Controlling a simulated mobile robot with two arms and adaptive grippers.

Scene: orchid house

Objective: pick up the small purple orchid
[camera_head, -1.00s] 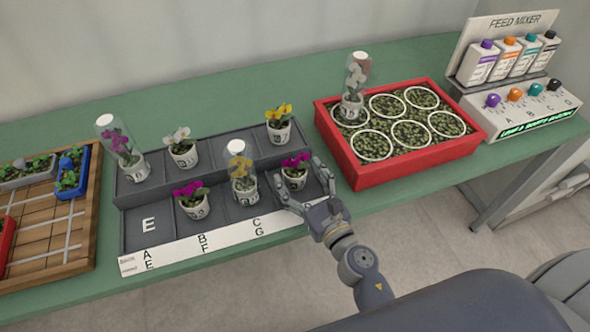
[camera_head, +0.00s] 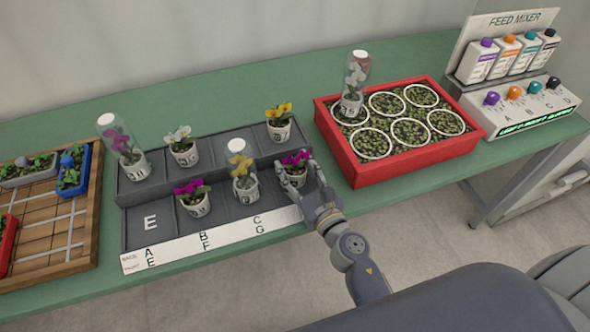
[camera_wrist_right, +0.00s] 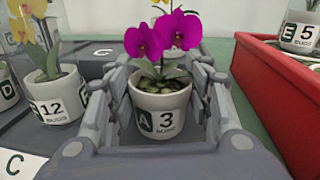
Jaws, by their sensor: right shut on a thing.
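A small purple orchid (camera_head: 294,160) in a white pot stands at the right end of the tray's front row. The right wrist view shows its magenta flowers (camera_wrist_right: 164,33) and its pot (camera_wrist_right: 162,112), labelled A 3. My right gripper (camera_head: 297,182) is around this pot, with one finger on each side, shut on it. The pot is upright; I cannot tell whether it is clear of the tray floor. Another small purple orchid (camera_head: 191,193) stands further left in the front row. My left gripper is not in view.
The dark tray (camera_head: 150,222) also holds a yellow orchid (camera_head: 243,180) under a clear cover close on the left, and several other pots. A red crate (camera_head: 385,175) with ringed planting spots stands close on the right. A feed mixer (camera_head: 520,110) is at far right.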

